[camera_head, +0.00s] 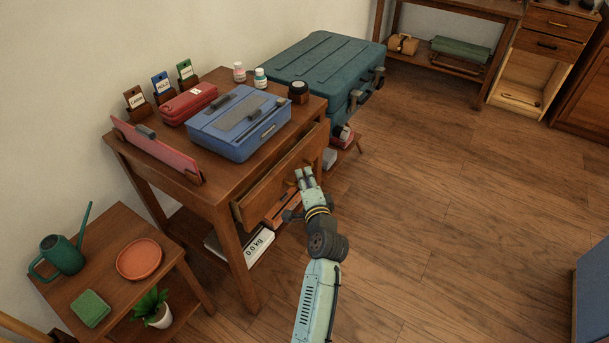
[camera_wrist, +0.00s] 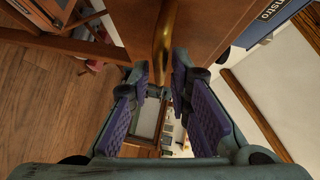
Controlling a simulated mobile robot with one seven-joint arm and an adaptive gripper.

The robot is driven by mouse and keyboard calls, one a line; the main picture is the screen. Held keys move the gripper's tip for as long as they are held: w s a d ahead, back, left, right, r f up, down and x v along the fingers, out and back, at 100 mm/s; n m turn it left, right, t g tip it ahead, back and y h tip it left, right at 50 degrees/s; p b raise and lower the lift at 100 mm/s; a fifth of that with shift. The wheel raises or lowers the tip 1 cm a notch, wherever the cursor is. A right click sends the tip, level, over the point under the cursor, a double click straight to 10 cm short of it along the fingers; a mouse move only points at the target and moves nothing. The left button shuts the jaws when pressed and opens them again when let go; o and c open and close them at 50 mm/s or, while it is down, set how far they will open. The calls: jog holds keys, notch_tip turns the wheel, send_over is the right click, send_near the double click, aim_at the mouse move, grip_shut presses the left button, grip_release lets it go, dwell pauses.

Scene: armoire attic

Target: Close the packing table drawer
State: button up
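The packing table (camera_head: 213,195) is a brown wooden table against the wall. Its drawer (camera_head: 262,190) stands partly pulled out, with a gap visible behind its front panel. My gripper (camera_head: 306,177) is at the drawer's front, near the middle of the panel. In the wrist view my gripper (camera_wrist: 161,75) is open, with its purple-padded fingers apart. A brass-coloured handle (camera_wrist: 165,38) on the drawer front lies between and just beyond the fingertips. I cannot tell whether either finger touches it. The drawer's inside is mostly hidden.
A blue case (camera_head: 238,125) and a red case (camera_head: 188,103) lie on the tabletop. A large teal suitcase (camera_head: 322,65) stands behind to the right. A small table (camera_head: 120,215) with a watering can (camera_head: 62,254) is at left. Floor (camera_head: 450,210) to the right is clear.

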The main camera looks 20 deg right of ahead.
jog(key=shift+w, duration=0.5)
jog(key=shift+c, duration=0.2)
grip_shut()
jog(key=shift+f, duration=0.1)
